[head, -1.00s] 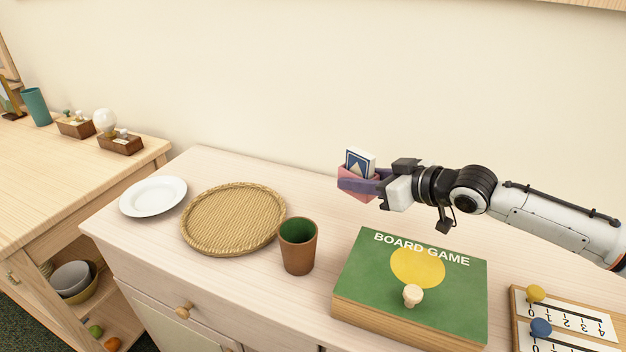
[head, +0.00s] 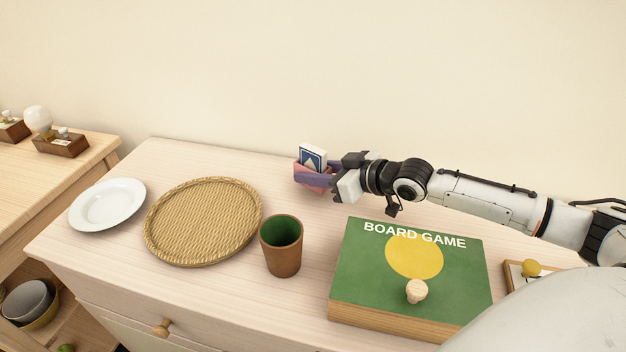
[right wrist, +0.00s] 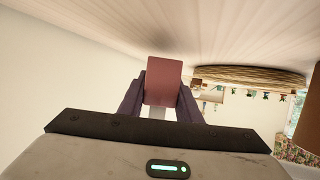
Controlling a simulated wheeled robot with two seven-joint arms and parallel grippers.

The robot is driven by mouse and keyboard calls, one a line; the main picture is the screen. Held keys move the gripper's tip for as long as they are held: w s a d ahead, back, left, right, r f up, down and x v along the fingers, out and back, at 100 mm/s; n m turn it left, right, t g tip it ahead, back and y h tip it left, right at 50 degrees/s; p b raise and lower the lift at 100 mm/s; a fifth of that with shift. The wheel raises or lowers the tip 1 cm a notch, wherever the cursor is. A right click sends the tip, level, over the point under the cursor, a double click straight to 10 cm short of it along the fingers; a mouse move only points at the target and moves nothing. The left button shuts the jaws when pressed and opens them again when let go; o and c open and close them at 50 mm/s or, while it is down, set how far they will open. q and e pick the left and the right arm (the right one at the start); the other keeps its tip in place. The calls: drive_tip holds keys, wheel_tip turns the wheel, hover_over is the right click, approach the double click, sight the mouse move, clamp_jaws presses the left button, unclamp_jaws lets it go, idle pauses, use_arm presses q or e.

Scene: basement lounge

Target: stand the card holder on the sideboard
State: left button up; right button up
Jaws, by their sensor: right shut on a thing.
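The card holder (head: 312,187) is a small pinkish-red holder with a blue-and-white card pack (head: 313,157) standing up in it. My right gripper (head: 313,179) is shut on it, with purple fingers on its sides. It is at the back of the pale wood sideboard (head: 225,296), behind and right of the brown cup. In the right wrist view the holder (right wrist: 163,80) shows as a plain reddish face between the two fingers. I cannot tell whether its base touches the sideboard top. My left gripper is not in view.
A woven tray (head: 160,250), a white plate (head: 107,204) and a brown cup with a green inside (head: 281,257) stand left of the arm. A green board game box (head: 365,275) with a wooden pawn (head: 416,291) lies in front of it. The back strip between tray and holder is clear.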

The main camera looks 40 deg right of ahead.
drive_tip(key=shift+f, duration=0.8)
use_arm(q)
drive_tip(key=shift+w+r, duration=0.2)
use_arm(e)
drive_tip(key=shift+f, duration=0.2)
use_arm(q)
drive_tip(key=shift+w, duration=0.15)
use_arm(e)
drive_tip(key=o, duration=1)
drive_tip(key=shift+f, duration=0.15)
drive_tip(key=shift+o, duration=0.2)
drive_tip(key=shift+s+d+r, duration=0.2)
drive_tip(key=shift+s+r, duration=0.05)
drive_tip(key=shift+s, duration=0.2)
drive_tip(key=p+v, duration=0.3)
drive_tip(key=v, duration=0.5)
drive_tip(key=shift+s+r, duration=0.25)
drive_tip(key=shift+r, duration=0.05)
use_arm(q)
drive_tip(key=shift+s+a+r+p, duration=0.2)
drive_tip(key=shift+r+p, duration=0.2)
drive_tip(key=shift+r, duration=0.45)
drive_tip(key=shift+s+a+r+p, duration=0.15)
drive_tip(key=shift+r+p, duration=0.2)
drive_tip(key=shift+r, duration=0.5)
use_arm(e)
drive_tip(key=shift+v, duration=1.1)
